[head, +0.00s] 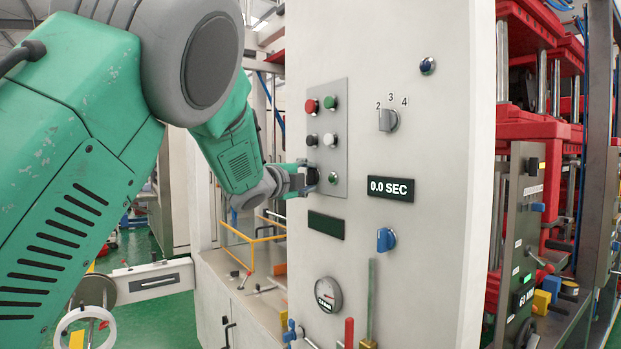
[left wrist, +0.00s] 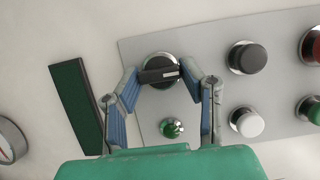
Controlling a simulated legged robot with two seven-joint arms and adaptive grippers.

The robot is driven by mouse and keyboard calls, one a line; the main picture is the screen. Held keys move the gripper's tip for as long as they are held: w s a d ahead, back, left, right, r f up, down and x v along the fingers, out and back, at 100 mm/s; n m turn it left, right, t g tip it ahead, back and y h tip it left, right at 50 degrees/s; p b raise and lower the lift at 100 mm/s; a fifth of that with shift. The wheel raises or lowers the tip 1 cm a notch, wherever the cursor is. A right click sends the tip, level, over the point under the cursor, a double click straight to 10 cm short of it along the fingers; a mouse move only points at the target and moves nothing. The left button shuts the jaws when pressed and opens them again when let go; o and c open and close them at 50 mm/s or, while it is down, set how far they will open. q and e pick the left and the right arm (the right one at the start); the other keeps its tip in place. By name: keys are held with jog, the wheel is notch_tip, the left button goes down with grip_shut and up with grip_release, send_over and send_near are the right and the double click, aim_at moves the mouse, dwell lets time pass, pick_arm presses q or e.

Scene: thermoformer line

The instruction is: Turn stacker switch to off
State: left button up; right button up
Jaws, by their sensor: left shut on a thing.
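A black rotary knob with a dark bar handle (left wrist: 158,74) sits on the grey button panel (head: 341,112), at its lower left in the head view. The bar lies nearly level in the left wrist view, with a white mark at its right end. My left gripper (head: 305,179) is at this knob, and its two blue-padded fingers (left wrist: 158,80) are closed on the bar from both ends. The fingers and wrist partly hide the knob in the head view. No lettering for the knob is readable. My right gripper is not in view.
Close to the knob are a green button (head: 333,179) and red (head: 311,106), black (head: 312,140) and white (head: 329,139) buttons. A dark display (head: 326,225), a gauge (head: 328,294), a blue knob (head: 386,240) and a grey selector (head: 388,120) are on the same cabinet face.

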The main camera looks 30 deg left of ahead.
pick_arm(q)
jog(key=shift+a+f, duration=0.1)
jog(key=shift+f, duration=0.25)
jog(key=o, duration=1.1)
jog(key=shift+o, duration=0.2)
jog(key=shift+a+r, duration=0.1)
jog(key=shift+a, duration=0.05)
jog(key=shift+s+a, duration=0.1)
jog(key=shift+s, duration=0.05)
jog(key=s, duration=1.1)
jog(key=shift+s, duration=0.35)
